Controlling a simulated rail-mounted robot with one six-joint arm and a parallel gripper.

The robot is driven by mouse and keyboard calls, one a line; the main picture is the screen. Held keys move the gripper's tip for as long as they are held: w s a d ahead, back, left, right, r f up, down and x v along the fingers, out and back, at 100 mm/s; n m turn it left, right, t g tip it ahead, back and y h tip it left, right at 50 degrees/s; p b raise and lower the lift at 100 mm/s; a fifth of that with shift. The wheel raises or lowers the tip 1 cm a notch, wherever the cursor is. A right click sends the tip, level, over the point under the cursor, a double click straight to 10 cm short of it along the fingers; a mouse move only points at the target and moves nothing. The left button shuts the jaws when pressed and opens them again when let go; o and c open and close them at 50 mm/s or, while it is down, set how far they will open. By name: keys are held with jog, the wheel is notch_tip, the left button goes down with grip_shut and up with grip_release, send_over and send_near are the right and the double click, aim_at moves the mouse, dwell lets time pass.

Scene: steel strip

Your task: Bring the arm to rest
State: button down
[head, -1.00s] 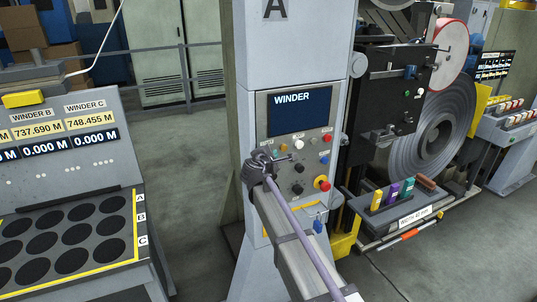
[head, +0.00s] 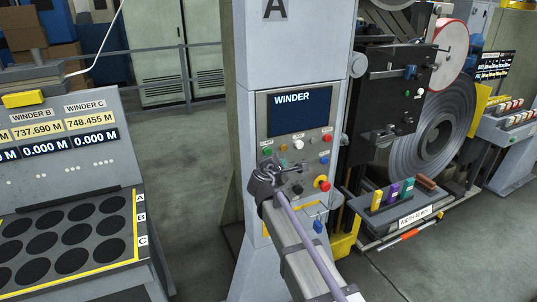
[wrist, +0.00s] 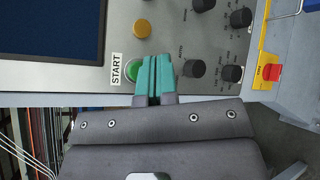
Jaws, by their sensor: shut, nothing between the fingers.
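My gripper (head: 299,167) is in front of the winder control panel (head: 294,105), at the end of my arm reaching up from below. In the wrist view its two teal fingers (wrist: 154,76) are together with nothing between them. Their tips are right beside the green START button (wrist: 132,70), overlapping its edge from this camera. I cannot tell whether they touch the panel. The green button (head: 268,152) shows uncovered above the gripper in the head view.
Knobs (wrist: 193,69) and a red emergency button (head: 325,184) are close by on the panel. A rack of coloured markers (head: 393,192) and a large steel coil (head: 440,130) stand to the right. A sloped console (head: 75,205) is at left, with open floor between.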

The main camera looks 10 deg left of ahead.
jog(key=s+d+f+m+g+y, duration=0.1)
jog(key=s+d+f+m+g, duration=0.3)
jog(key=s+d+m, duration=0.3)
jog(key=s+d+f+m+g+y, duration=0.1)
jog(key=s+d+f+m+g, duration=0.3)
jog(key=s, duration=1)
jog(key=s+d+f+m+g+y, duration=0.1)
jog(key=s+d+f+m+g, duration=0.4)
jog(key=s+d+m, duration=0.5)
jog(key=shift+s+d+m+g+y, duration=0.35)
jog(key=shift+s+g, duration=0.25)
jog(key=shift+g, duration=0.4)
jog(key=shift+f, duration=0.15)
